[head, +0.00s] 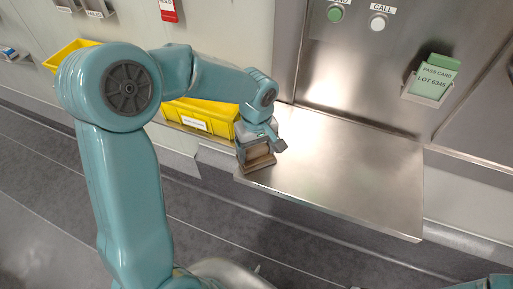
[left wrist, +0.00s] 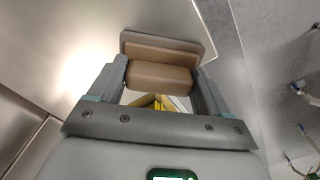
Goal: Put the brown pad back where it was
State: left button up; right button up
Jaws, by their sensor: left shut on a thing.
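My left gripper (head: 261,150) is shut on the brown pad (head: 259,163) at the left front corner of the steel shelf (head: 340,175). In the left wrist view, the pad's brown block (left wrist: 160,76) sits between the two fingers, with a wider brown plate (left wrist: 160,48) beyond the fingertips. I cannot tell whether the pad touches the shelf. My right gripper is not in view; only a bit of a teal arm shows at the bottom right of the head view.
Yellow bins (head: 206,119) stand on a ledge left of the shelf. A card holder with a green pass card (head: 434,78) is on the wall at right. Green (head: 335,14) and white (head: 378,22) buttons are above. Most of the shelf is bare.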

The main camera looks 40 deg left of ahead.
aim_at(256, 148)
pick_arm(q)
jog(key=o, duration=1)
jog(key=shift+o, duration=0.2)
notch_tip(256, 148, up, 12)
jog(key=shift+r+p, duration=0.15)
jog(key=shift+p, duration=0.2)
